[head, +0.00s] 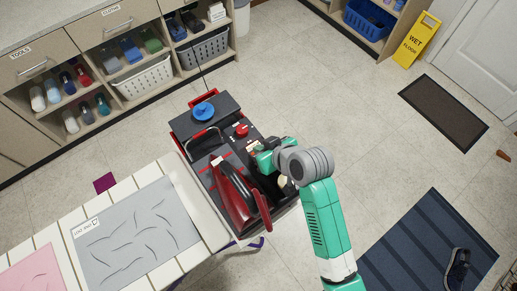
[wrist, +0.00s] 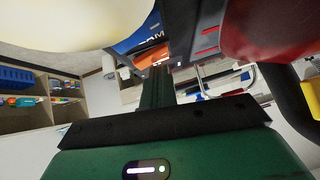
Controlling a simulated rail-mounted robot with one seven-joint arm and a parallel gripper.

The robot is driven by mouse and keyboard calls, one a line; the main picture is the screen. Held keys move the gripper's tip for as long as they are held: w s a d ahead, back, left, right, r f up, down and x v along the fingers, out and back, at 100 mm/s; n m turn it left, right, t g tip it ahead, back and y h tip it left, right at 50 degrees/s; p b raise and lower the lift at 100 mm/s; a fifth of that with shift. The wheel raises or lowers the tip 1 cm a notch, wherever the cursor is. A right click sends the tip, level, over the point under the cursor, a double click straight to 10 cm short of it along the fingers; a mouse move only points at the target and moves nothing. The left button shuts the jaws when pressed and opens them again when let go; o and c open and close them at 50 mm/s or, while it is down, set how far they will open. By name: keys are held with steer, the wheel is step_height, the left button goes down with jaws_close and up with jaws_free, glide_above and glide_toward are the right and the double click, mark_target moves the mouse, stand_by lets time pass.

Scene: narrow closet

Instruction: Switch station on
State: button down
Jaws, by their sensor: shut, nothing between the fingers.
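The station (head: 193,127) is a dark grey and red unit at the end of the ironing board. A blue round cap (head: 203,111) and a red knob (head: 241,130) show on its top. A red and black iron (head: 232,191) rests on it, and its red body fills the upper right of the wrist view (wrist: 265,30). My gripper (head: 259,151) is shut and empty, low over the station's right side, just below the red knob in the picture. In the wrist view, my gripper (wrist: 157,88) points at a dark area with a small orange patch. I cannot tell whether it touches anything.
The ironing board (head: 190,215) with a grey cloth (head: 135,235) lies at lower left. A yellow wet floor sign (head: 416,40), a dark mat (head: 443,110) and a blue striped rug (head: 425,245) are at right.

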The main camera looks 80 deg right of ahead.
steer(key=r+p, duration=0.1)
steer(key=p, duration=0.1)
steer(key=r+p, duration=0.4)
steer(key=shift+w+a+r, duration=0.25)
steer(key=shift+a, duration=0.15)
steer(key=s+a+r, duration=0.4)
steer(key=a+r, duration=0.1)
steer(key=shift+s+a+r, duration=0.15)
steer(key=shift+s+a, duration=0.1)
